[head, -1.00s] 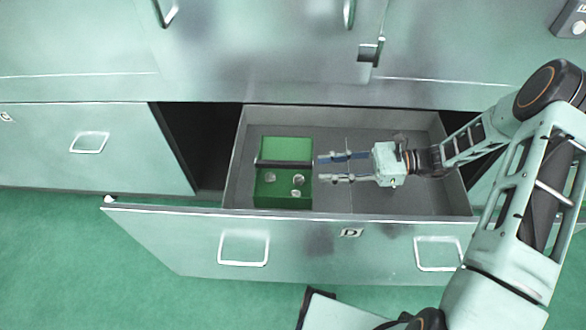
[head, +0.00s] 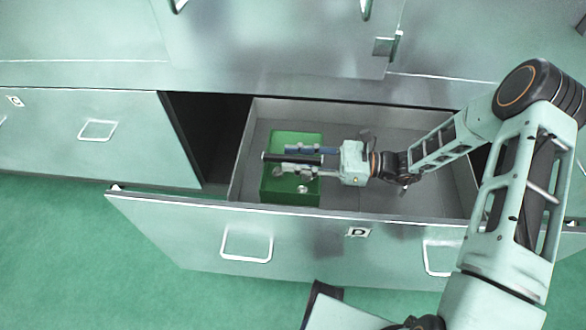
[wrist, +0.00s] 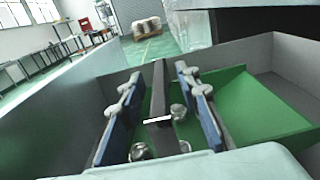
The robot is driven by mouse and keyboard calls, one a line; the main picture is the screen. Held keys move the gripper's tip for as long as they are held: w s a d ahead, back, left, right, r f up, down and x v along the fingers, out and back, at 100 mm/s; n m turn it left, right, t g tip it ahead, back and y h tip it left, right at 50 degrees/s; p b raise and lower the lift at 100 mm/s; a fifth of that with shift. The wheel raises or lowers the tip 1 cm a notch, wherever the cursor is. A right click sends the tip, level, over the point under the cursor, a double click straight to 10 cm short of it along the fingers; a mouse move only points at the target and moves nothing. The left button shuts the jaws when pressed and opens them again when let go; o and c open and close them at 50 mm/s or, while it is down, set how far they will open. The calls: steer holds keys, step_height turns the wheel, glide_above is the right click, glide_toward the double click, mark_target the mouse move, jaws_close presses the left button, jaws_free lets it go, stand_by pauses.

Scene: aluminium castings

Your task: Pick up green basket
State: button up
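The green basket (head: 283,192) sits in the left part of an open grey drawer (head: 390,203). It has a dark bar handle (head: 267,156) across its top and small metal castings (head: 303,188) inside. My gripper (head: 281,159) is over the basket, its two fingers apart on either side of the handle. In the wrist view the basket (wrist: 265,105) fills the lower right, and the handle (wrist: 158,95) runs between the blue finger pads of my gripper (wrist: 159,75). Gaps show on both sides of the handle. The fingers and wrist hide part of the basket.
The drawer front (head: 310,245), labelled D, stands pulled out from the cabinet. The drawer floor right of the basket is bare under my arm. A closed drawer (head: 60,135) is at the left. The wrist view shows distant benches (wrist: 75,40) and a pallet load (wrist: 147,28).

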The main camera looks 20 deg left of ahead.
steer(key=shift+s+a, duration=0.15)
steer(key=shift+a, duration=0.25)
jaws_close()
steer(key=shift+r, duration=0.1)
